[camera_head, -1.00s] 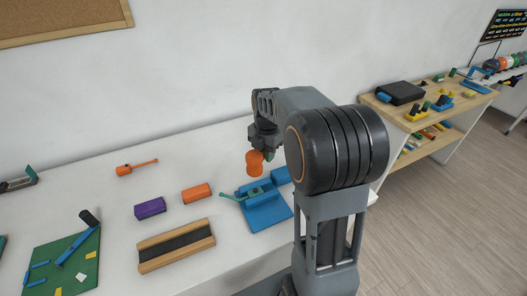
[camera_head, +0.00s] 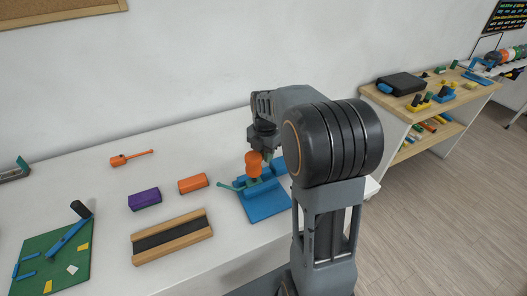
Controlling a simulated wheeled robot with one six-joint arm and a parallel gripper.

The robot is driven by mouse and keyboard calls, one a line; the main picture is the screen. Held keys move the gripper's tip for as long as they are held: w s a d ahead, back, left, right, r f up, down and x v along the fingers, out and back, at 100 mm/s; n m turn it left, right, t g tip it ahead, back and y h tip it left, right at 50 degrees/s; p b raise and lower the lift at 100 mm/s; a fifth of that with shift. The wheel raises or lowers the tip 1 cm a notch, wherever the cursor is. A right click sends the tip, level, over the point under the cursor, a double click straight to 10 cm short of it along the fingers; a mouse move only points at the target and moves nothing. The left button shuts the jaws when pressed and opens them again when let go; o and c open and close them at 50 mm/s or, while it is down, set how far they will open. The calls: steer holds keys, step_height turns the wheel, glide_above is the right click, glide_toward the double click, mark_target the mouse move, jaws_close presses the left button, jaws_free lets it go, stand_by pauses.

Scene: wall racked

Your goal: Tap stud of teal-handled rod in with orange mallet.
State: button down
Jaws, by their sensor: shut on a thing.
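My gripper (camera_head: 265,143) is shut on the orange mallet (camera_head: 253,163), and my arm hides part of the hold. The mallet's head hangs low over the blue fixture (camera_head: 264,210) on the white bench. The teal-handled rod (camera_head: 227,187) lies in the fixture with its handle sticking out to the left. The mallet's head covers the middle of the rod, and I cannot make out the stud. I cannot tell whether the mallet touches the rod or the fixture.
An orange block (camera_head: 193,184), a purple block (camera_head: 144,200) and a wooden channel (camera_head: 172,239) lie left of the fixture. A long-handled orange tool (camera_head: 130,158) lies further back. A green board (camera_head: 52,262) is at front left. A wooden shelf (camera_head: 425,110) stands to the right.

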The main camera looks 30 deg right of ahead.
steer(key=shift+r, duration=0.15)
step_height(320, 180, down, 4)
steer(key=shift+r+b, duration=0.25)
steer(key=shift+b, duration=1)
steer(key=shift+r+p, duration=0.75)
steer(key=shift+r, duration=0.25)
steer(key=shift+r+p, duration=2)
steer(key=shift+r, duration=0.55)
steer(key=shift+a+f, duration=0.1)
steer(key=shift+a, duration=0.05)
